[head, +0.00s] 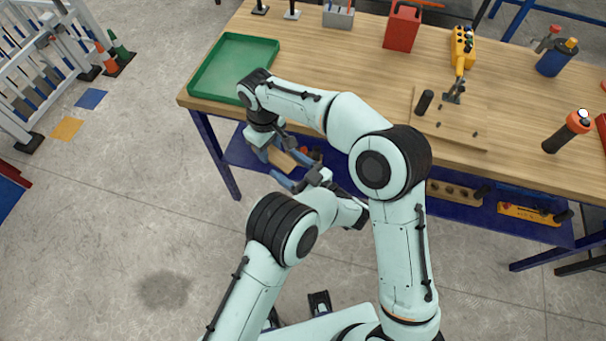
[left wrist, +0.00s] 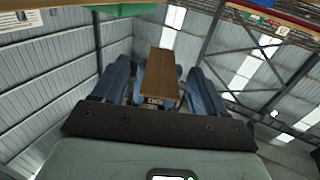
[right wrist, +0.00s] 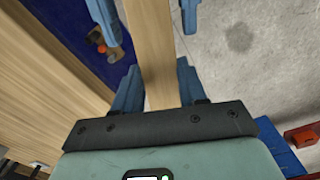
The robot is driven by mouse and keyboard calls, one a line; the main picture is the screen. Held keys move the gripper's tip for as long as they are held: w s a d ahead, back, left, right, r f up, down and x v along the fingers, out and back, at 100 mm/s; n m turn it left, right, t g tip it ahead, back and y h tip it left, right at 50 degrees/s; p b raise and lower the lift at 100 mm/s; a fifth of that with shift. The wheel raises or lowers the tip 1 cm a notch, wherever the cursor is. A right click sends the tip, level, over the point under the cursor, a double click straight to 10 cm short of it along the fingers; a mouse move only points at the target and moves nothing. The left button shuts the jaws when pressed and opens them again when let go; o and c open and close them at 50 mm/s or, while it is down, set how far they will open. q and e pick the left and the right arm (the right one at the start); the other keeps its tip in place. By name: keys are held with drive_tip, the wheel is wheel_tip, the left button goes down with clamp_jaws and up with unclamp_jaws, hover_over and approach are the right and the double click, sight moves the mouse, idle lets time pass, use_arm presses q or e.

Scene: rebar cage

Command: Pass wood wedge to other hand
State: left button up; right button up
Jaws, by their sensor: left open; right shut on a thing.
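The wood wedge (head: 283,160) is a light brown block held below the table's front left edge. My right gripper (head: 266,150) reaches down to it and is shut on it; the right wrist view shows the wedge (right wrist: 152,45) running out between its fingers. My left gripper (head: 296,168) comes from the lower right and is open. In the left wrist view the wedge (left wrist: 163,75) lies between its two blue fingers, with gaps visible on both sides. The left fingertips also show at the top of the right wrist view, one on each side of the wedge.
The wooden table (head: 330,60) holds a green tray (head: 232,62), a red box (head: 402,28), a yellow tool (head: 461,50) and an orange-topped flashlight (head: 568,130). A blue lower shelf (head: 240,152) lies close behind the grippers.

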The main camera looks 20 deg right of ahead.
use_arm(q)
drive_tip(key=shift+w+a, duration=0.35)
drive_tip(key=shift+w, duration=0.1)
drive_tip(key=c, duration=1)
drive_tip(key=shift+c, duration=0.2)
use_arm(e)
drive_tip(key=o, duration=1.1)
